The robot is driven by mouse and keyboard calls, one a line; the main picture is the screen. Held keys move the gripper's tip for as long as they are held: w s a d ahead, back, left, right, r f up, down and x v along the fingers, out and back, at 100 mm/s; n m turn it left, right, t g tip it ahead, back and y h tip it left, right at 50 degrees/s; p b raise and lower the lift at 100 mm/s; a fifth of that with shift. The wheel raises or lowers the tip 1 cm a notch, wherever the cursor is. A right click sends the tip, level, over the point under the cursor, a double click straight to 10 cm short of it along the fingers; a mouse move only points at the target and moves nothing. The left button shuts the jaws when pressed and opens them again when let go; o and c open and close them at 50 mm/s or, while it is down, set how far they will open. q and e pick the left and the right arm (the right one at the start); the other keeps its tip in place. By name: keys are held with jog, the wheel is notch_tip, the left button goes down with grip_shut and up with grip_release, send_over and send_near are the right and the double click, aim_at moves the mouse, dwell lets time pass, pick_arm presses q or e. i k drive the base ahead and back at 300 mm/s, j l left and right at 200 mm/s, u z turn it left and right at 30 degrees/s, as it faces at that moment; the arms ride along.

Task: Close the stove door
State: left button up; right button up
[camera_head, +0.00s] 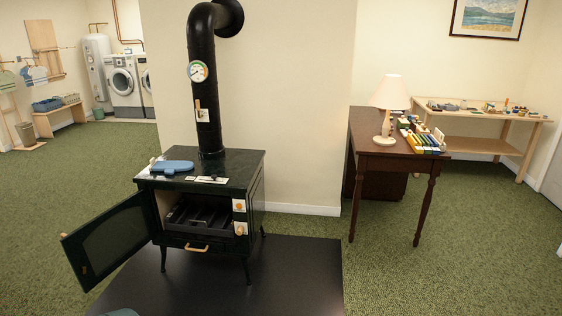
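The dark green stove (258,205) stands on a black floor plate, with a black pipe (203,95) rising from its top. Its door (108,240) is hinged on the left side of the opening and swung wide open toward the front left. The dark firebox (200,213) shows inside, with a drawer and wooden handle (196,248) below it. White latch plates (240,217) are on the right of the front. Neither of my grippers can be made out.
A blue mitt-like thing (172,167) lies on the stove top. A wooden table (375,146) with a lamp (389,100) stands to the right. Open green carpet (40,205) lies to the left.

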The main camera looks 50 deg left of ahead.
aim_at(108, 240)
jog(key=j, duration=1.1)
jog(key=i+j, duration=0.15)
jog(key=j, duration=0.95)
jog(key=k+j, duration=0.1)
jog(key=j, duration=0.35)
jog(key=k+j, duration=0.1)
jog(key=j, duration=0.3)
jog(key=k+j+u, duration=0.1)
jog(key=j, duration=0.35)
jog(key=k+j, duration=0.1)
jog(key=j, duration=0.35)
jog(key=k+j, duration=0.1)
jog(key=j, duration=0.3)
jog(key=k+j, duration=0.2)
jog(key=j, duration=0.15)
jog(key=k+j, duration=0.15)
jog(key=j, duration=0.2)
jog(key=k+j, duration=0.2)
jog(key=k+j+u, duration=0.1)
jog(key=j, duration=0.35)
jog(key=k+j, duration=0.4)
jog(key=j, duration=0.3)
jog(key=k+j, duration=0.2)
jog(key=j, duration=0.15)
jog(key=u, duration=0.05)
